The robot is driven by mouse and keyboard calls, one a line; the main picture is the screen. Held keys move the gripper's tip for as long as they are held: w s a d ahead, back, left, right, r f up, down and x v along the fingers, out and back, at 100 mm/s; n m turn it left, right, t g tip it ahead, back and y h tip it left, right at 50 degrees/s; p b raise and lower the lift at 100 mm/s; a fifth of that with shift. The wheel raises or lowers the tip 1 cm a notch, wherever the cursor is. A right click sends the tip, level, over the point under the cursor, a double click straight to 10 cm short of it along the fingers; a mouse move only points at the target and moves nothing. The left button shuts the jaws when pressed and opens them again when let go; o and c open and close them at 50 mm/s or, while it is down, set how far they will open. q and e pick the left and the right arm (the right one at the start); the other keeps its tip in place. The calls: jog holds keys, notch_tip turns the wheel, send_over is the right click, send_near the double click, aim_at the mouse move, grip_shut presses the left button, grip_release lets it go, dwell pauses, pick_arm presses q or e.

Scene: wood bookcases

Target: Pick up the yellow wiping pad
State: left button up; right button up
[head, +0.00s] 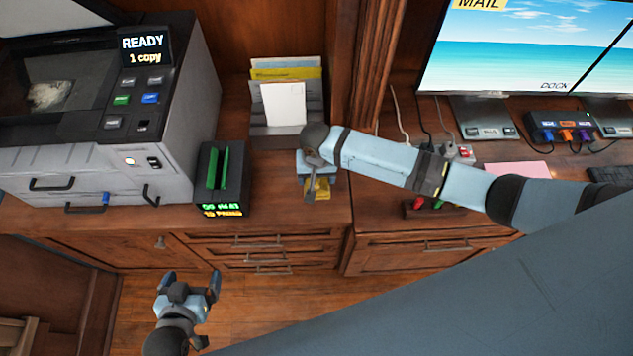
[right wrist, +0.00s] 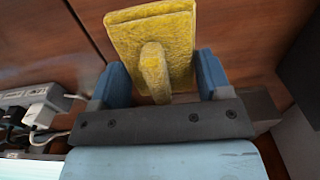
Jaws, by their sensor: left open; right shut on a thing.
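The yellow wiping pad (right wrist: 150,35) is a flat rough block with a raised handle, seen between the blue fingers of my right gripper (right wrist: 155,80) in the right wrist view. My right gripper is shut on the pad. In the head view my right gripper (head: 316,184) is over the front of the wood counter, and part of the pad shows below it; whether the pad touches the counter is hidden. My left gripper (head: 190,285) is open and empty, low over the floor in front of the drawers.
A printer (head: 110,110) and a black device with green plates (head: 222,178) stand left of the right gripper. A letter holder (head: 288,135) is behind it. A dark block with coloured items (head: 435,207), cables and monitors (head: 530,50) are to the right.

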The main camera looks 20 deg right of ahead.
notch_tip(320, 180, up, 14)
jog(key=s+d+r+n+p, duration=0.1)
jog(key=s+d+r+n, duration=0.1)
jog(key=d+r, duration=0.7)
notch_tip(320, 180, up, 4)
jog(key=shift+d+f+n, duration=0.2)
jog(key=shift+d+n, duration=0.1)
jog(key=shift+n, duration=0.3)
jog(key=m+b, duration=0.3)
jog(key=b, duration=0.2)
send_over(317, 185)
jog(key=w+d, duration=0.1)
jog(key=w, duration=0.2)
notch_tip(317, 185, down, 11)
notch_tip(317, 185, down, 15)
jog(key=shift+w+b, duration=0.1)
jog(key=shift+b, duration=0.2)
jog(key=shift+f, duration=2.6)
jog(key=shift+f, duration=0.1)
